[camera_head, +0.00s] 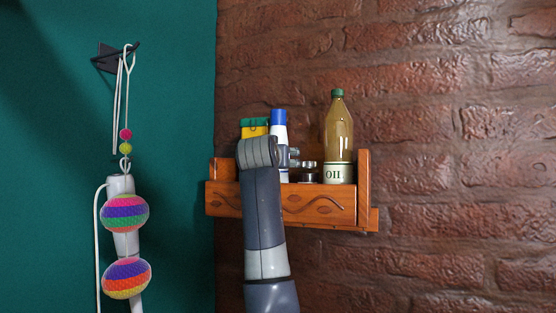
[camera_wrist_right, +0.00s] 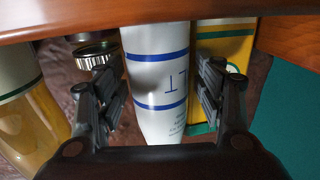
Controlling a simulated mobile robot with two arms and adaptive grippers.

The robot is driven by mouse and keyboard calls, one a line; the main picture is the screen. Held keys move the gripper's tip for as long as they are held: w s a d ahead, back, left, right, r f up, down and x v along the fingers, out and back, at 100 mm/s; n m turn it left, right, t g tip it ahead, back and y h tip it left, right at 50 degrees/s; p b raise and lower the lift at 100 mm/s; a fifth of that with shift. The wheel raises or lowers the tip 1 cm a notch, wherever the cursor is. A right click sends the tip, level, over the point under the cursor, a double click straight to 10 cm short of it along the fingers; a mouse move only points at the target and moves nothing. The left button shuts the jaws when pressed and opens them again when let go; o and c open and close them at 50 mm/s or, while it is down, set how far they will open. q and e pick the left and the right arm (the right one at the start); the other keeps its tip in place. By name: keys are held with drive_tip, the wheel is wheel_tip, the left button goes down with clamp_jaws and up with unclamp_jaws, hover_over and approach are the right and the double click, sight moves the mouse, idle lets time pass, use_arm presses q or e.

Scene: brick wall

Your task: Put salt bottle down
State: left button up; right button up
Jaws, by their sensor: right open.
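The white salt bottle with blue bands (camera_wrist_right: 155,85) stands between the two fingers of my right gripper (camera_wrist_right: 163,88) in the right wrist view. The fingers are spread to either side of it, and I cannot tell whether they touch it. In the head view the salt bottle's blue cap and white upper part (camera_head: 279,121) show above the wooden shelf (camera_head: 320,205). The bottle looks upright on the shelf. My right arm covers part of it, and its base is hidden behind the shelf's front board. My left gripper is not in view.
An oil bottle with a green cap (camera_head: 338,135) stands at the shelf's right end. A yellow and green box (camera_head: 254,127) is left of the salt bottle. A small jar with a metallic lid (camera_wrist_right: 97,50) is between salt and oil. Coloured balls (camera_head: 125,213) hang at left.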

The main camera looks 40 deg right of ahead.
drive_tip(key=b+v, duration=0.6)
drive_tip(key=v, duration=0.6)
drive_tip(key=shift+r, duration=0.15)
